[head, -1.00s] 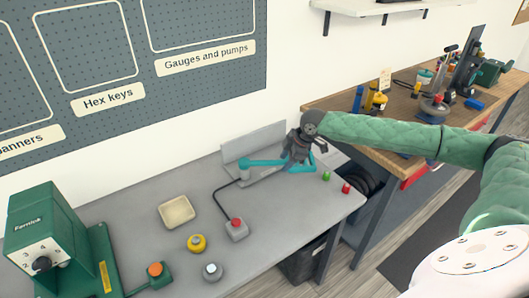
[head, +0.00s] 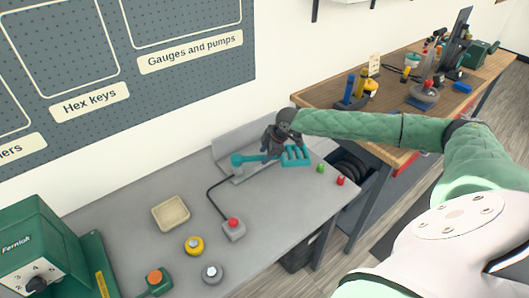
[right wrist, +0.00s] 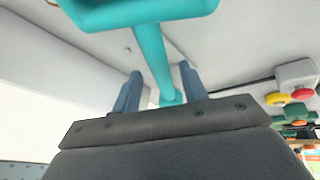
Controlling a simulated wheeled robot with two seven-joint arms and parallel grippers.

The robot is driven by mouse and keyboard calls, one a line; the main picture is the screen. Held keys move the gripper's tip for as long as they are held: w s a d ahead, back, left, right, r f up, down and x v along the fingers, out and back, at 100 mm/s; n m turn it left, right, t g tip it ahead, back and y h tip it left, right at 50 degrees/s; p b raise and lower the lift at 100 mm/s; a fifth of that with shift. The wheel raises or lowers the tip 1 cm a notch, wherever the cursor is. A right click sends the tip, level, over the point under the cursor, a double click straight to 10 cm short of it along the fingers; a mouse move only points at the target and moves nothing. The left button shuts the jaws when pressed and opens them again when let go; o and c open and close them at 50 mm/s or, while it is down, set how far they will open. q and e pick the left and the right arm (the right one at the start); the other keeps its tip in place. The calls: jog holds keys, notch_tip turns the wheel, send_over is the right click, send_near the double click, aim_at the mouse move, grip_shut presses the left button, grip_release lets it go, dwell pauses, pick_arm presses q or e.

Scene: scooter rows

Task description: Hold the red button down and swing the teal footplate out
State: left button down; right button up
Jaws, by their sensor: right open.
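The teal footplate (head: 296,156) lies over the grey bench as an arm with a slotted pad at its right end. Its round pivot end (head: 237,160) is at the left, by an upright grey plate. My right gripper (head: 272,146) is at the footplate's arm, left of the pad. In the right wrist view the gripper (right wrist: 160,92) is open, with the teal bar running between its two fingers; whether a finger touches it I cannot tell. The red button (head: 233,222) sits on a grey box, with nothing on it. My left gripper is not in view.
A black cable runs from the button box towards the plate. Small green (head: 320,168) and red (head: 340,181) pieces lie near the right edge.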

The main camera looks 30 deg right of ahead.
jog(key=shift+a+f, duration=0.1)
jog(key=shift+f, duration=0.15)
grip_shut()
